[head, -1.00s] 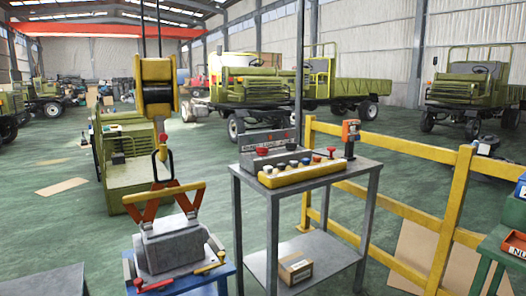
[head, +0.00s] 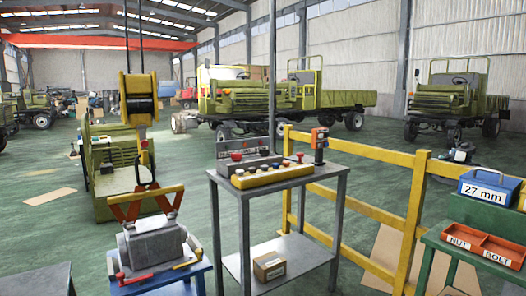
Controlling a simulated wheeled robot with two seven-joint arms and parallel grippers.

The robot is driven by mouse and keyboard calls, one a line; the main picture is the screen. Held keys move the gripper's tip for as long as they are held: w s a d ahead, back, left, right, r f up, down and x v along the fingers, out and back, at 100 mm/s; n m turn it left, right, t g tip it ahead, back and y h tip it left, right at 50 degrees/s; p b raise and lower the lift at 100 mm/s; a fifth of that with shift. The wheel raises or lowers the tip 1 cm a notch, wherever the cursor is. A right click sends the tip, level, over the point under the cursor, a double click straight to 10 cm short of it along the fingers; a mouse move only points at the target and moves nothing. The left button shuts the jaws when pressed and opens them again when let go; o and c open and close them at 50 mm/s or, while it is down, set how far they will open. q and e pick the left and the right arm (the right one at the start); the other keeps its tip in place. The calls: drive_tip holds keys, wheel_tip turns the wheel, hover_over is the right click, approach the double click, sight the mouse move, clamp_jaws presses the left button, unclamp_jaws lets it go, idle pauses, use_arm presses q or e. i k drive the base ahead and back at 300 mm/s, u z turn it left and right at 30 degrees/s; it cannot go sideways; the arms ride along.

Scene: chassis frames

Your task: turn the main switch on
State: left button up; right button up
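A control station stands on a grey metal table (head: 330,188). It has a yellow push-button box (head: 272,174) with several coloured buttons along its top. Behind the box is a grey panel (head: 252,160) with a red knob (head: 236,156) at its left and lettering too small to read. A small upright device (head: 319,142) with an orange and dark face stands at the table's back right corner. I cannot tell which of these is the main switch, or its position. Neither of my grippers is in view.
A crane hook block (head: 140,105) hangs at the left above a grey block (head: 155,245) with a red lifting clamp. A yellow railing (head: 415,215) runs behind the table. At the right are a blue "27 mm" box (head: 490,190) and a red nut-and-bolt tray (head: 483,246).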

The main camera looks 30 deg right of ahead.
sight(236, 157)
drive_tip(key=z, duration=0.75)
drive_tip(key=i, duration=1.95)
drive_tip(key=u, duration=0.6)
